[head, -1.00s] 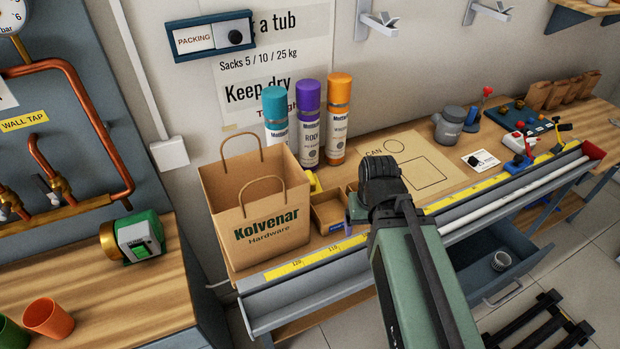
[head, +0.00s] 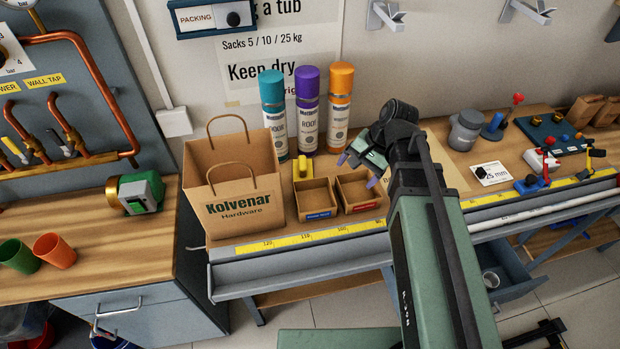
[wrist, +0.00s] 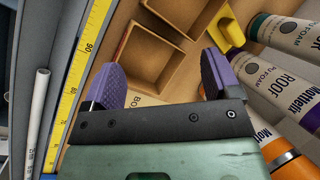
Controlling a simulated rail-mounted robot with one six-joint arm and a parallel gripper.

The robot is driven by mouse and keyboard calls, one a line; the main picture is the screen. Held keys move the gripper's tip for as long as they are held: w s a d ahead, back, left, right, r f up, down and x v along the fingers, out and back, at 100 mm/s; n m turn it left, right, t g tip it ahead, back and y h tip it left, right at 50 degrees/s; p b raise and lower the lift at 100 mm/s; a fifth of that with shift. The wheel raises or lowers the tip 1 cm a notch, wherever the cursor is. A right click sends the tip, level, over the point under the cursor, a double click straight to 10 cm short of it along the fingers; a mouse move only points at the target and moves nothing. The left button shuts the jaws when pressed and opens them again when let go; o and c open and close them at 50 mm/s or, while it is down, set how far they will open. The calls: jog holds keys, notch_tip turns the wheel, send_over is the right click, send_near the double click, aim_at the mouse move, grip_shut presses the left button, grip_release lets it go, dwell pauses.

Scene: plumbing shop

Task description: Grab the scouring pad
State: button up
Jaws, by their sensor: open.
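I cannot pick out a scouring pad for certain in either view. The left bin (head: 317,213) and the right bin (head: 362,207) look empty. In the wrist view nothing is between the spread fingers of my gripper (wrist: 163,76); the bins (wrist: 122,48) lie beyond them. A yellow object (head: 303,166) stands behind the left bin; it also shows in the wrist view (wrist: 229,30). Part of the bench is hidden by my arm.
A Kolvenar paper bag (head: 240,222) stands left of the bins. Teal (head: 273,118), purple (head: 308,112) and orange (head: 339,110) cans stand behind. A grey lidded pot (head: 465,130) is to the right. A yellow ruler strip (head: 310,236) runs along the front edge.

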aim_at(302, 162)
jog(key=w+a+f+m+y+b, duration=0.1)
jog(key=w+f+b, duration=0.1)
jog(key=w+f+m+y+b, duration=0.1)
jog(key=w+f+m+b, duration=0.1)
jog(key=b, duration=0.1)
jog(key=w+a+f+m+y+b, duration=0.1)
jog(key=w+f+m+y+b, duration=0.1)
jog(key=b, duration=0.1)
jog(key=shift+w+a+f, duration=0.3)
jog(key=shift+w+a, duration=0.05)
jog(key=w+m+y+b, duration=0.1)
jog(key=w+b, duration=0.1)
jog(key=w+f+m+y+b, duration=0.1)
jog(key=w+m+b, duration=0.1)
jog(key=w+a+f+m+y+b, duration=0.1)
jog(key=w+m+y+b, duration=0.1)
jog(key=b, duration=0.1)
jog(key=shift+a+f, duration=0.1)
jog(key=shift+f, duration=0.05)
jog(key=shift+w+r+m+y, duration=0.25)
jog(key=shift+w+m+y, duration=0.15)
jog(key=shift+m, duration=0.1)
jog(key=shift+r, duration=0.25)
jog(key=shift+s+a, duration=0.1)
jog(key=shift+a, duration=0.05)
jog(key=b+x, duration=0.4)
jog(key=x, duration=0.6)
jog(key=shift+s+a+f, duration=0.1)
jog(key=shift+a, duration=0.25)
jog(key=c, duration=0.7)
